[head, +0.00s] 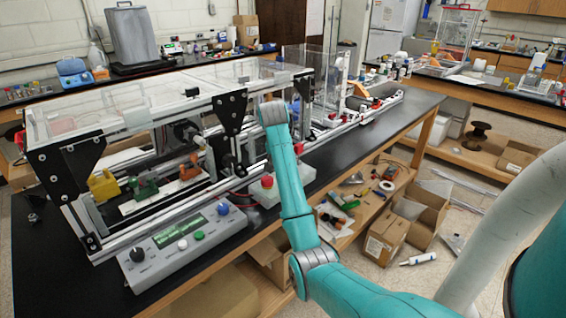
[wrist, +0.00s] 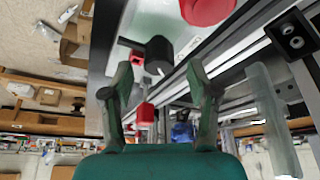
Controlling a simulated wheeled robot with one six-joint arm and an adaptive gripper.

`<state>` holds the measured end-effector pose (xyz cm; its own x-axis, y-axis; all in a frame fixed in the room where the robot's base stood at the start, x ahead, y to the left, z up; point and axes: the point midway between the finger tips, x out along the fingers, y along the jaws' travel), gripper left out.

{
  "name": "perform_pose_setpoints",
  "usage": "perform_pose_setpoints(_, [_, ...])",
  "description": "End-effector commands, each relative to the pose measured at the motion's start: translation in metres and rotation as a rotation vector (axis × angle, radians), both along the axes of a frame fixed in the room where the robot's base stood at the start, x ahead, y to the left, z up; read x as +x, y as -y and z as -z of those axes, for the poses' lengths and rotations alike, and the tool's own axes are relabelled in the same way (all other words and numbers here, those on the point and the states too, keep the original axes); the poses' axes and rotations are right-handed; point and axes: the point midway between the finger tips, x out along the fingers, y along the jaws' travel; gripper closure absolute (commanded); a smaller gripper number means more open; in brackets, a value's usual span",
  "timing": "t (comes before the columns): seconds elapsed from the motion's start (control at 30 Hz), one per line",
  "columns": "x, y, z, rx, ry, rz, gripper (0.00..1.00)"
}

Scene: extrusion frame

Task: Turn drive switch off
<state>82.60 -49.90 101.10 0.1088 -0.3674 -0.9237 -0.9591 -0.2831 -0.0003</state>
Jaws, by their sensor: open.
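In the wrist view a black cylindrical knob (wrist: 159,52) sticks out of a pale grey box near a large red round button (wrist: 207,8). It may be the drive switch; no label is readable. My gripper (wrist: 159,80) is open, with its two fingers apart and the knob appearing between and just beyond the tips. I cannot tell whether they touch it. In the head view the red button (head: 267,181) sits on a small pale box (head: 262,194) at the bench edge, beside my teal arm. The gripper and the knob are not distinguishable there, probably behind my arm.
A grey control box (head: 160,262) with a green display, knobs and buttons lies at the bench's front left. A long aluminium extrusion frame (head: 160,225) with clear panels runs behind. Open cardboard boxes (head: 388,235) and a lower shelf stand below the bench edge.

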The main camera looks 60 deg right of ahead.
Motion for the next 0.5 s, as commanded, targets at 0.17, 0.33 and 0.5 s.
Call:
perform_pose_setpoints(0.17, [-0.005,0.0,0.016,0.002,-0.002,0.002,0.41])
perform_pose_setpoints(0.33, [-0.006,-0.001,0.021,0.001,0.0,0.002,0.41])
perform_pose_setpoints(0.5, [-0.006,0.0,0.021,0.001,0.0,0.002,0.41])
